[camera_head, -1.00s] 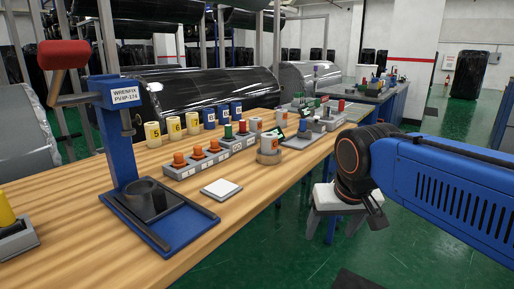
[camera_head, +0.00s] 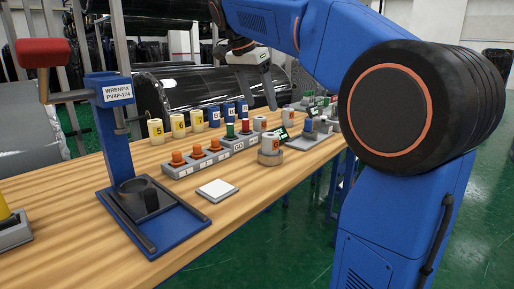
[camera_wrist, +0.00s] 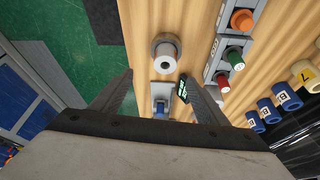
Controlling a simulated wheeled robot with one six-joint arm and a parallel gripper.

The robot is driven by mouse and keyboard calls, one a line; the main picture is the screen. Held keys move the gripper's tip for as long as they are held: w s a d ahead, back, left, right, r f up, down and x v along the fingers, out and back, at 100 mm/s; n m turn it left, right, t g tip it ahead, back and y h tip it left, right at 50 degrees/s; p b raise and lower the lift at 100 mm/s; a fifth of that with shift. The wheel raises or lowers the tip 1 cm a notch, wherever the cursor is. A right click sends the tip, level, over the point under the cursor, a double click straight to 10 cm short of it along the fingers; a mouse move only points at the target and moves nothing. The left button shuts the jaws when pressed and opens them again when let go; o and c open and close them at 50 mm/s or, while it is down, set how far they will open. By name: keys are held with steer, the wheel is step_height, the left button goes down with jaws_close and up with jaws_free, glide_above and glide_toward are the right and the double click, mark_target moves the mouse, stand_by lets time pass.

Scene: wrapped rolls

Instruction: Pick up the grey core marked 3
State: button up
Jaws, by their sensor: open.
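My gripper (camera_head: 257,100) is open and empty above the table's far part, fingers pointing down. In the wrist view the core on a round base (camera_wrist: 166,55) lies just beyond the fingertips of my gripper (camera_wrist: 157,76), apart from them.
Grey racks with orange (camera_head: 196,153), green and red pegs stand beside the cores. Yellow cores (camera_head: 156,131) and blue cores (camera_head: 229,111) stand behind. A blue press (camera_head: 112,140) is at left, a white pad (camera_head: 217,190) at front. A small green-lit display (camera_wrist: 182,90) is near the fingers.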

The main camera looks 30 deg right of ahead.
glide_toward(268, 135)
steer(key=x, duration=0.7)
steer(key=shift+s+d, duration=0.1)
steer(key=shift+s, duration=0.25)
steer(key=shift+w+x, duration=0.2)
steer(key=shift+x, duration=2.45)
steer(key=c, duration=1.2)
